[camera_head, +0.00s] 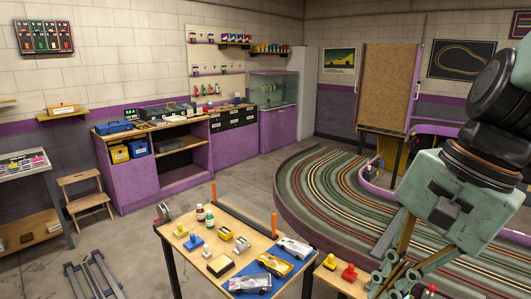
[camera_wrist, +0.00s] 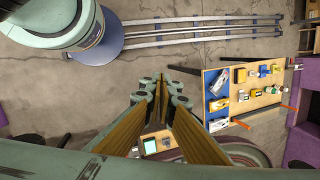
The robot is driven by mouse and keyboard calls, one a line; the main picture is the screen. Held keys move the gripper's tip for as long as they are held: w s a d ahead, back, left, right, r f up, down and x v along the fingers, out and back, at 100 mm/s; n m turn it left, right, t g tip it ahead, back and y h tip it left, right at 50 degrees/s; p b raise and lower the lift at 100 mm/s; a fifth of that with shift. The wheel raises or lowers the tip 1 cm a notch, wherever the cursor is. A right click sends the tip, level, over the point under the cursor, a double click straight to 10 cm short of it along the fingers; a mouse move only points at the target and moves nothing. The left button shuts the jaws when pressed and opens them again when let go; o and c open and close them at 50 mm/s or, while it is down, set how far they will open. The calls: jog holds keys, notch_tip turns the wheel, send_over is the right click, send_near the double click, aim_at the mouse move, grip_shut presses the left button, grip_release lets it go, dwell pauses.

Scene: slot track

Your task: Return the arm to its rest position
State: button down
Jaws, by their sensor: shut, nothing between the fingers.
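My gripper (camera_head: 390,277) hangs at the right of the head view, with its green body above and brown fingers pointing down. It is in front of the slot track and right of the small work table (camera_head: 190,258). In the wrist view my gripper (camera_wrist: 158,86) shows its two brown fingers running close together away from the camera. It is shut and empty. The arm's upper part is cut off by the right edge of the head view.
The table holds bottles, small blocks and model cars on a blue mat (camera_head: 242,269). A curved slot track (camera_head: 340,200) fills the middle right. A red-knobbed piece (camera_head: 349,272) lies near my gripper in the picture. Bare floor (camera_head: 130,240) lies left of the table.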

jog(key=s+d+r+n+t+h+b, duration=0.1)
jog(key=s+r+n+t+h+b, duration=0.1)
jog(key=s+n, duration=0.6)
jog(key=shift+s+d+n+t+h, duration=0.25)
jog(key=shift+s+n+t+h, duration=0.2)
jog(key=shift+n, duration=1.35)
jog(key=shift+w+r, duration=0.1)
